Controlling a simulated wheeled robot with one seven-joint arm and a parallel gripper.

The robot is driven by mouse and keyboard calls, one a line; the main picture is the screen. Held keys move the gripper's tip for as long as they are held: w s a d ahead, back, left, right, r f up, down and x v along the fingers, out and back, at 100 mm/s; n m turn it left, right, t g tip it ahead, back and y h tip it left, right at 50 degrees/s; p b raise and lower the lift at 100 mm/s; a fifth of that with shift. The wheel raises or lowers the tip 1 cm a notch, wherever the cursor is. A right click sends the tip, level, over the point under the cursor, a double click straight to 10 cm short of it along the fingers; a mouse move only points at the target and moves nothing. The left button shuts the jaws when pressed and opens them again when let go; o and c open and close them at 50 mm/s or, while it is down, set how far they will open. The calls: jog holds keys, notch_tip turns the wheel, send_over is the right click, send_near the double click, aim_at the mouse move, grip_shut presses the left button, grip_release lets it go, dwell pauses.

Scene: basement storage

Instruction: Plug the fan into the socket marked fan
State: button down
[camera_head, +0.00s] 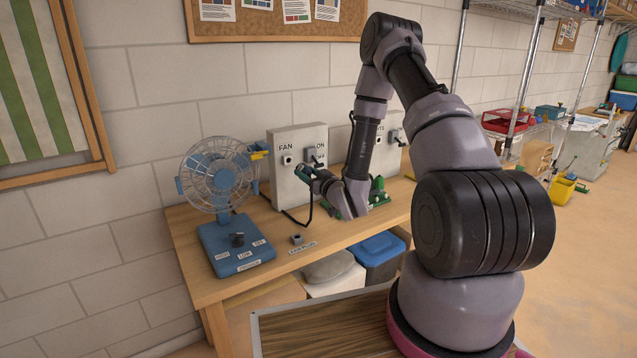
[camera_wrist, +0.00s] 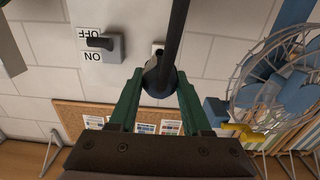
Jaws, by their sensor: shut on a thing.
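The blue fan (camera_head: 222,238) with a wire cage stands at the left end of the bench. Behind it is a pale wall box marked FAN (camera_head: 285,136) with a small square socket (camera_head: 287,160) and an ON/OFF switch (camera_head: 313,157). My gripper (camera_head: 304,172) is just in front of this box, near the socket. In the wrist view, its green fingers are shut on a dark round plug (camera_wrist: 160,84) with a thick black cable. The socket (camera_wrist: 157,48) shows partly behind the cable. I cannot tell the gap between plug and socket.
A small grey block (camera_head: 296,239) with a label sits at the bench's front edge. A second box (camera_head: 392,130) with a switch is partly behind my arm. A yellow and blue piece (camera_head: 260,155) juts out between fan and box. Bins (camera_head: 378,250) stand below the bench.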

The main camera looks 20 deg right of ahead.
jog(key=shift+s+d, duration=0.15)
jog(key=shift+x, duration=2.95)
jog(key=shift+x, duration=1.4)
jog(key=shift+c, duration=1.4)
grip_release()
jog(key=v, duration=1)
jog(key=shift+s, duration=0.4)
jog(key=shift+w+r, duration=0.1)
